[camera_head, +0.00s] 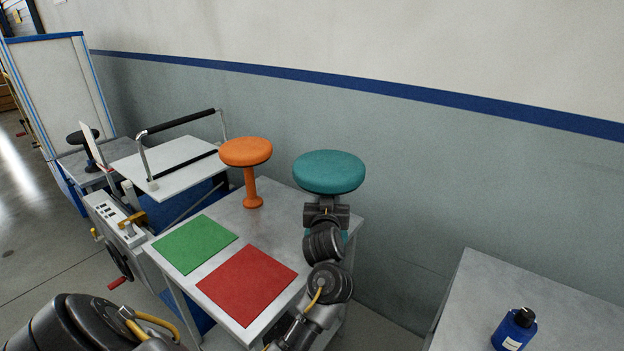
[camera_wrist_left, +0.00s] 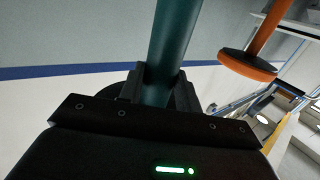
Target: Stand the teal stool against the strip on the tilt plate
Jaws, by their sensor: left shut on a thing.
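The teal stool (camera_head: 329,172) is at the back right of the grey table, its round seat up and seemingly upright. My left gripper (camera_head: 327,206) is just below the seat. In the left wrist view my left gripper (camera_wrist_left: 157,78) is shut around its teal post (camera_wrist_left: 172,40). My wrist hides most of the post and base, so I cannot tell whether the base touches the table. The white tilt plate (camera_head: 150,160) is on the machine at left, with a dark strip (camera_head: 185,165) across it. My right gripper is not in view.
An orange stool (camera_head: 246,152) stands on the grey table (camera_head: 225,215) left of the teal one. A green mat (camera_head: 195,243) and a red mat (camera_head: 247,284) lie in front. A black bar (camera_head: 180,121) spans above the plate. A blue bottle (camera_head: 513,331) is on another table at right.

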